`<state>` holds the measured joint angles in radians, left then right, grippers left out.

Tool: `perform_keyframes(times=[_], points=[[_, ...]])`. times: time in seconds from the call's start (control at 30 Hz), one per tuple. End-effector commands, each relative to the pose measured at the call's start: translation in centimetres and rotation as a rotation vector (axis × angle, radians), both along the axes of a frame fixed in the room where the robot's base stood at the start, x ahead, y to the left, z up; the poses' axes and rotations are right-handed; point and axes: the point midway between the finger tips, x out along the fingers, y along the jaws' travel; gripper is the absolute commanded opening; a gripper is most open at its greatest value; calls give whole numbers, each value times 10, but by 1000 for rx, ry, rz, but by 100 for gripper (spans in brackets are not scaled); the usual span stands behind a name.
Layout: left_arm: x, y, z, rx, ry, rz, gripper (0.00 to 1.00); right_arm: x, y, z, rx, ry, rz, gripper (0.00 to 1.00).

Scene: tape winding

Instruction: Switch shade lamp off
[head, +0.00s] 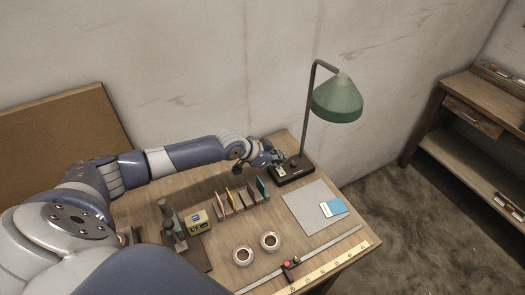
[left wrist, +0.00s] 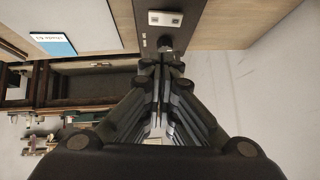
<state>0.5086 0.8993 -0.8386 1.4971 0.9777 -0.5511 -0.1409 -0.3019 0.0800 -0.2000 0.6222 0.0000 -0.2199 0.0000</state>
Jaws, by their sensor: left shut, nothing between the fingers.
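The shade lamp (head: 338,100) stands at the back right of the table, with a green shade on a bent dark pole. Its dark base (head: 298,174) carries a pale switch plate, which shows in the left wrist view (left wrist: 165,18) beside a dark round knob (left wrist: 165,43). My left gripper (head: 279,161) is shut and empty at the base's left end. In the left wrist view its fingertips (left wrist: 161,62) are close to the knob; I cannot tell whether they touch it. The shade's underside is hidden, and I see no clear glow. My right gripper is not in view.
A rack of coloured cards (head: 243,200) stands in front of my left forearm. A ruler (head: 330,266) lines the front edge.

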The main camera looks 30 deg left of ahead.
Motion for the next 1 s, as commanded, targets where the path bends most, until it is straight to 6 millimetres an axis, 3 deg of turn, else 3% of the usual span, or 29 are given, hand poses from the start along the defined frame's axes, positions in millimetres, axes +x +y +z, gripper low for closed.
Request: perform_keyframes(times=[0.43, 1.0], points=[[-51, 23, 46, 6, 3, 0, 0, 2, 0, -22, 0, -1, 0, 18], [-57, 26, 56, 3, 3, 0, 0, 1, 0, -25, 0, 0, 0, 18]])
